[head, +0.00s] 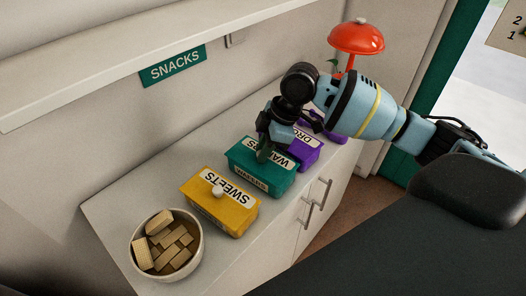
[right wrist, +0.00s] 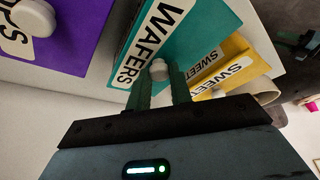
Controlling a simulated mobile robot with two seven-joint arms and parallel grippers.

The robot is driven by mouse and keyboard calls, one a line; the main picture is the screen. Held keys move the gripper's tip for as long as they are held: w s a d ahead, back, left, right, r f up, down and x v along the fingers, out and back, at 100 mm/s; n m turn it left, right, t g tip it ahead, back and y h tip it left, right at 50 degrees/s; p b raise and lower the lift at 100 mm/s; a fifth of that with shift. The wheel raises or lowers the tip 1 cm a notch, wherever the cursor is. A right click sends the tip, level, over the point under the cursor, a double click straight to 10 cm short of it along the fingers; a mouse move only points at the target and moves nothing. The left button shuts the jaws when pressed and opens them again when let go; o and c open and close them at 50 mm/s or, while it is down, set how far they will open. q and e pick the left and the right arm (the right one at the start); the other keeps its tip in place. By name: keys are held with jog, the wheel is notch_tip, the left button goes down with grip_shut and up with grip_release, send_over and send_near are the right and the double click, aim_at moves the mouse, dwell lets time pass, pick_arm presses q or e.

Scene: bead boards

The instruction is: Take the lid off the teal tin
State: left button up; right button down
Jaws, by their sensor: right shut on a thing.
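The teal tin (head: 285,186) labelled WAFERS stands on the counter between the yellow and purple tins. Its teal lid (head: 242,153) appears to sit on the tin, with no clear gap between them. My right gripper (head: 265,153) reaches down over the lid from the right. In the right wrist view its fingers (right wrist: 160,85) are shut on the pale round lid knob (right wrist: 159,69). The lid's label and teal surface (right wrist: 185,28) show beyond the fingers. In the head view the fingers hide the knob and part of the label. My left gripper is not in view.
The yellow SWEETS tin (head: 232,218) stands close on the left, the purple tin (head: 306,156) close on the right. A bowl (head: 137,268) of wafers is at the counter's near left. A red domed object (head: 356,38) stands behind my arm. A shelf (head: 120,60) runs above.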

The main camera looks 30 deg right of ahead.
jog(key=shift+r, duration=0.45)
notch_tip(320, 180, up, 2)
jog(key=shift+r, duration=0.2)
jog(key=s+d, duration=0.1)
jog(key=s, duration=0.6)
jog(key=s+d+r, duration=0.1)
jog(key=s+d, duration=0.1)
jog(key=s, duration=0.6)
jog(key=shift+s+d+r, duration=0.15)
jog(key=shift+s+d, duration=0.15)
jog(key=shift+d, duration=0.1)
